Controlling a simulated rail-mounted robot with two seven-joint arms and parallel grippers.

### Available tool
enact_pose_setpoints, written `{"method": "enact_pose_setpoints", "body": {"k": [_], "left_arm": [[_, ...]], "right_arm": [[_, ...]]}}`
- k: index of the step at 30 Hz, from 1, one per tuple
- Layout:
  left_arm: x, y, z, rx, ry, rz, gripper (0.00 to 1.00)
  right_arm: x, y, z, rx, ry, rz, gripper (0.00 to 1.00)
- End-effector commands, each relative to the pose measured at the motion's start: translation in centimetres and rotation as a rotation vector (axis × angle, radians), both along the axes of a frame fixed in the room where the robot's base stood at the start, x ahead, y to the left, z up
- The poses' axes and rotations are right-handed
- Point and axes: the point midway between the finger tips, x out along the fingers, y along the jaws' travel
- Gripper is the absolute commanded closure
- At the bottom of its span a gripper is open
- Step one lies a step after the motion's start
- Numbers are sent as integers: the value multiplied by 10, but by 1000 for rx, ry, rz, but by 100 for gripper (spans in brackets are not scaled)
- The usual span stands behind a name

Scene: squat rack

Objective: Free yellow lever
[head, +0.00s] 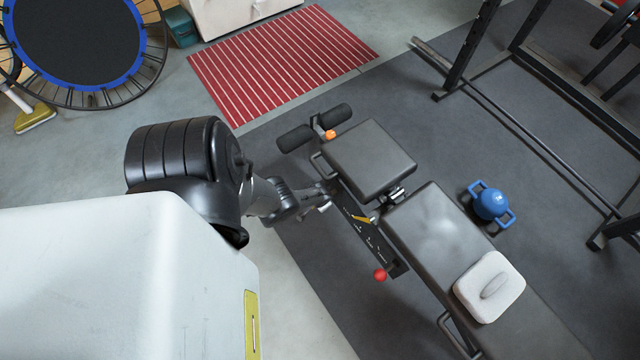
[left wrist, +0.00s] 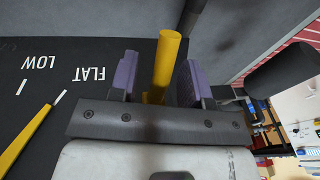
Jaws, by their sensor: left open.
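The yellow lever (left wrist: 167,62) shows in the left wrist view as a round yellow post standing between the two purple finger pads of my left gripper (left wrist: 158,82). I cannot make out the post there. A flat yellow pointer (left wrist: 24,142) lies across the plate beside the words LOW and FLAT.
A red knob (head: 380,274) sticks out at the plate's lower end. A white object (head: 489,287) lies on the bench pad. Foam rollers (head: 314,127) stick out at the bench's far end.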

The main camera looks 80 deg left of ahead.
Motion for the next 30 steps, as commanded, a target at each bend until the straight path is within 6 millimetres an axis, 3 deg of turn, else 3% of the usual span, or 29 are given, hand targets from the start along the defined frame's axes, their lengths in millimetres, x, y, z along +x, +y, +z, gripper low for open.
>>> {"method": "enact_pose_setpoints", "body": {"k": [6, 11, 30], "left_arm": [[0, 0, 2, 0, 0, 0, 56], [-1, -3, 15, 1, -1, -1, 56], [-6, -27, 111, 0, 0, 0, 56]], "right_arm": [[0, 0, 2, 0, 0, 0, 57], [0, -1, 15, -2, 0, 1, 57], [0, -3, 102, -9, -1, 6, 57]]}}
